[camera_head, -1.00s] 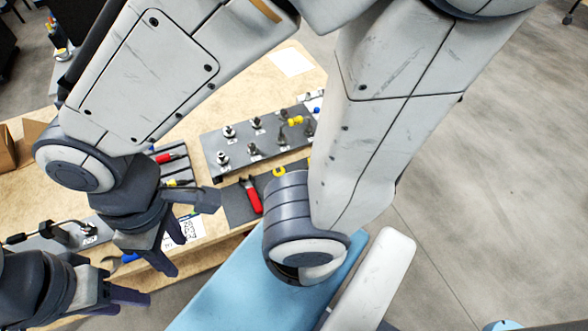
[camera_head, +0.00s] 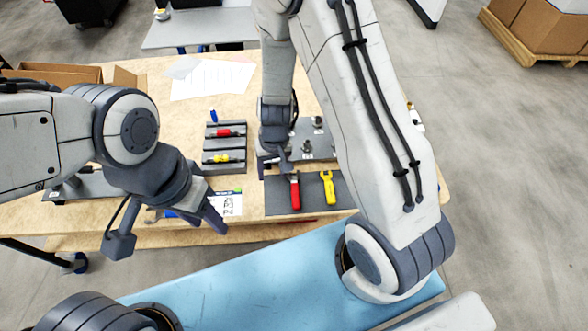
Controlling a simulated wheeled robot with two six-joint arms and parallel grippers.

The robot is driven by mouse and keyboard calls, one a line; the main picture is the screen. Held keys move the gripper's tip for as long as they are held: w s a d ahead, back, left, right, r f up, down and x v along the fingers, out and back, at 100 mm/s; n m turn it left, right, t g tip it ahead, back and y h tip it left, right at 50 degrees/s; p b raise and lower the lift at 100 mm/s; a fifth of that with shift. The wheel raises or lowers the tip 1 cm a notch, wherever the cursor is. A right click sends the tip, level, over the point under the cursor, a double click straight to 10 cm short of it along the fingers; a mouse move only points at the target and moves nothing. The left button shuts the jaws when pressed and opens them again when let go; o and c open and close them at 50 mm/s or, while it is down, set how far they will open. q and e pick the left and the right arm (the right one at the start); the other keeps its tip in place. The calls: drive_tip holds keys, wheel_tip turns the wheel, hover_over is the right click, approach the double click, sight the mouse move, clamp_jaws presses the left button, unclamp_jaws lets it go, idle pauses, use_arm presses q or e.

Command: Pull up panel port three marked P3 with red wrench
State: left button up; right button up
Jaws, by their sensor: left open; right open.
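The red wrench (camera_head: 295,195), with a red handle and dark head, lies on a dark grey mat (camera_head: 275,204) near the table's front edge. My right gripper (camera_head: 273,168) is open and points down just left of the wrench's head, and I cannot tell if they touch. A grey panel with metal port fittings (camera_head: 308,147) lies behind the mat, partly hidden by my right arm. I cannot make out which fitting is P3. My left gripper (camera_head: 168,232) is open and empty at the table's front edge, left of the mat.
A yellow-handled tool (camera_head: 328,187) lies right of the wrench. A dark rack (camera_head: 225,158) holds red and yellow tools. A label card (camera_head: 230,204) lies at the front edge. Paper sheets (camera_head: 212,80) and an open cardboard box (camera_head: 60,73) are at the back.

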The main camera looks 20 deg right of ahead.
drive_tip(key=m+h, duration=0.1)
drive_tip(key=m, duration=0.1)
hover_over(295, 190)
wheel_tip(295, 190, down, 7)
drive_tip(key=shift+f, duration=0.2)
wheel_tip(295, 190, down, 7)
drive_tip(key=b, duration=0.6)
drive_tip(key=shift+r, duration=0.2)
clamp_jaws()
drive_tip(key=shift+r, duration=0.15)
idle(0.5)
drive_tip(key=r+p, duration=0.1)
drive_tip(key=r, duration=0.1)
drive_tip(key=s+r+p, duration=0.1)
drive_tip(key=r, duration=0.1)
drive_tip(key=r+p, duration=0.1)
drive_tip(key=r, duration=0.1)
drive_tip(key=shift+s+a+p, duration=0.2)
drive_tip(key=shift+s+p, duration=0.05)
drive_tip(key=shift+p, duration=0.15)
drive_tip(key=shift+f, duration=0.1)
